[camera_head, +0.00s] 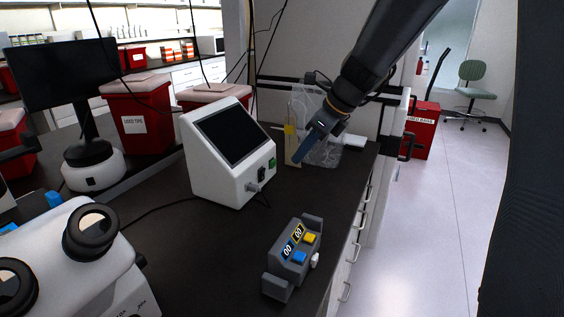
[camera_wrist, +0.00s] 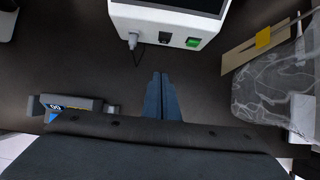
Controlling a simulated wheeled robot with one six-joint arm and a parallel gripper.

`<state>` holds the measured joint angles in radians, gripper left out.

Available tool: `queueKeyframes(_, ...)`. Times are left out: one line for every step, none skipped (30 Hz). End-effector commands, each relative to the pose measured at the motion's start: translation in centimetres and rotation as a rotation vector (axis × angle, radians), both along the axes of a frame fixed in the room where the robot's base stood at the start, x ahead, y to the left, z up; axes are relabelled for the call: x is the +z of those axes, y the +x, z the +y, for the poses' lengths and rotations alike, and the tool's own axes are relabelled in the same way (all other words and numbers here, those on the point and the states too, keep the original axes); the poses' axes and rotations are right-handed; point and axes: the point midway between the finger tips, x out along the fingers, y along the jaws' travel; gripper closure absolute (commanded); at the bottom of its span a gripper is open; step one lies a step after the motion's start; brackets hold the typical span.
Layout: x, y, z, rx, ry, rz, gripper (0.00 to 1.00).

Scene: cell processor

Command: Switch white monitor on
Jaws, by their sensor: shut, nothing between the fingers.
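The white monitor (camera_head: 221,158) stands on the dark bench, its slanted screen (camera_head: 231,133) dark. On its right side are a green switch (camera_head: 272,163) and a grey plug with a cable (camera_head: 254,187). In the wrist view the monitor (camera_wrist: 165,20) is at the top, with the green switch (camera_wrist: 193,42) and a black socket (camera_wrist: 165,37) on its edge. My gripper (camera_head: 298,160) is shut and empty, above the bench to the right of the monitor. In the wrist view its fingertips (camera_wrist: 160,76) point toward the monitor's switch side and are apart from it.
A grey counter with blue and yellow buttons (camera_head: 290,258) sits at the bench's front. A clear bag (camera_head: 322,152) and a tan piece with a yellow clip (camera_head: 291,143) lie behind my gripper. A white microscope (camera_head: 85,262) is at left.

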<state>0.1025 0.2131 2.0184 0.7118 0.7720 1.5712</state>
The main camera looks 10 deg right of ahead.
Motion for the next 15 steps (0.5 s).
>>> queueKeyframes(-0.5,0.1,0.3,0.002,0.000,0.004,1.00)
queueKeyframes(-0.8,0.1,0.5,0.003,0.000,0.004,1.00)
queueKeyframes(-1.3,0.3,0.8,0.004,0.000,0.003,1.00)
queueKeyframes(-1.8,0.4,1.0,0.004,0.000,0.006,1.00)
queueKeyframes(-2.3,0.6,1.3,0.004,0.001,0.006,1.00)
queueKeyframes(-2.9,0.8,1.6,0.005,0.000,0.005,1.00)
queueKeyframes(-3.4,0.9,1.9,0.005,0.000,0.006,1.00)
queueKeyframes(-4.0,1.1,2.2,0.004,0.001,0.006,1.00)
queueKeyframes(-4.6,1.3,2.5,0.005,0.000,0.006,1.00)
queueKeyframes(-5.1,1.5,2.8,0.007,0.000,0.006,1.00)
queueKeyframes(-5.6,1.7,3.1,0.006,0.000,0.005,1.00)
queueKeyframes(-6.4,1.9,3.4,0.006,-0.001,0.006,1.00)
queueKeyframes(-6.8,2.1,3.7,0.006,0.001,0.005,1.00)
queueKeyframes(-7.3,2.3,3.9,0.007,-0.001,0.004,1.00)
queueKeyframes(-7.9,2.5,4.3,0.006,0.000,0.005,1.00)
